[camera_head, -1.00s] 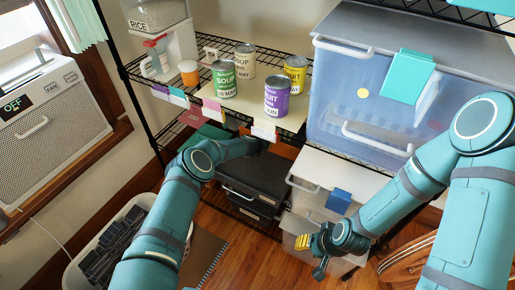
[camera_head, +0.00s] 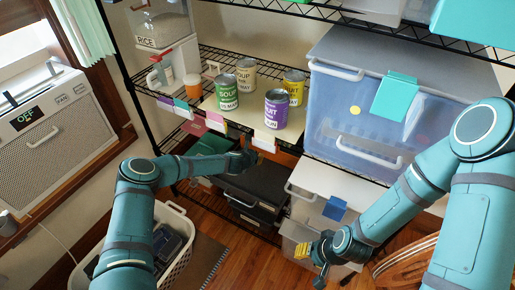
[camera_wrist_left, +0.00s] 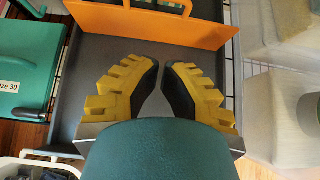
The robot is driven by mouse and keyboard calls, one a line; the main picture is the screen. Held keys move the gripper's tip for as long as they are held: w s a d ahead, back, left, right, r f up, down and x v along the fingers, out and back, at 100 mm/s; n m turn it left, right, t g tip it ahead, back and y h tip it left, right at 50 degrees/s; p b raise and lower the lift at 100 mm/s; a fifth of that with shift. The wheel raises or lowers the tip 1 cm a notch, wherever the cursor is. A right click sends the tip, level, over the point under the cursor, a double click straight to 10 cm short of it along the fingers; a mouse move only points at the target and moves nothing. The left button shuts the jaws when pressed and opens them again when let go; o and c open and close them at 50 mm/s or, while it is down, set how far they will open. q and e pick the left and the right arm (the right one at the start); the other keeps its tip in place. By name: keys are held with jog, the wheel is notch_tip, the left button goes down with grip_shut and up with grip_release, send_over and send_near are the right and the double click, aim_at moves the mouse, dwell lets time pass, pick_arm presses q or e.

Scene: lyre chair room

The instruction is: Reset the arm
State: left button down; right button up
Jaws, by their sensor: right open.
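My left gripper (camera_head: 246,158) reaches toward the lower shelf in the head view, where its fingers are too small and dark to read. In the left wrist view its yellow, black-padded fingers (camera_wrist_left: 161,66) show a narrow gap with nothing visible between them. They are over a dark grey box (camera_wrist_left: 90,52), with an orange divider or folder (camera_wrist_left: 160,27) beyond the tips. The dark box also shows below the arm in the head view (camera_head: 262,184). My right gripper (camera_head: 320,250) is open and empty, low in front of a translucent bin (camera_head: 292,234).
Cans, including a purple one (camera_head: 276,110) and a green one (camera_head: 227,92), stand on the wire shelf above my left gripper. A large clear bin (camera_head: 335,92) is at right. A white basket (camera_head: 180,212) stands on the floor at left, beside open wood floor (camera_head: 240,262).

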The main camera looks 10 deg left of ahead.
pick_arm(q)
jog(key=s+d+f+m+g+h, duration=0.1)
jog(key=s+d+m+g, duration=0.2)
jog(key=s+m, duration=0.75)
jog(key=s+d+f+m+g+h, duration=0.15)
jog(key=s+d+m, duration=0.4)
jog(key=s, duration=0.75)
jog(key=s+a+r+m+g+y, duration=0.1)
jog(key=s+a+m+g, duration=0.2)
jog(key=s, duration=0.5)
jog(key=s+a+r+m+g+y, duration=0.1)
jog(key=s+a+m, duration=0.2)
jog(key=s+m, duration=0.3)
jog(key=s+a+r+m+g, duration=0.1)
jog(key=s+a+m, duration=0.25)
jog(key=s, duration=0.55)
jog(key=w+d+r+m+t, duration=0.1)
jog(key=w+d+r, duration=0.2)
jog(key=w+r, duration=0.2)
jog(key=shift+w+m, duration=0.35)
jog(key=shift+w, duration=0.1)
jog(key=shift+y, duration=0.25)
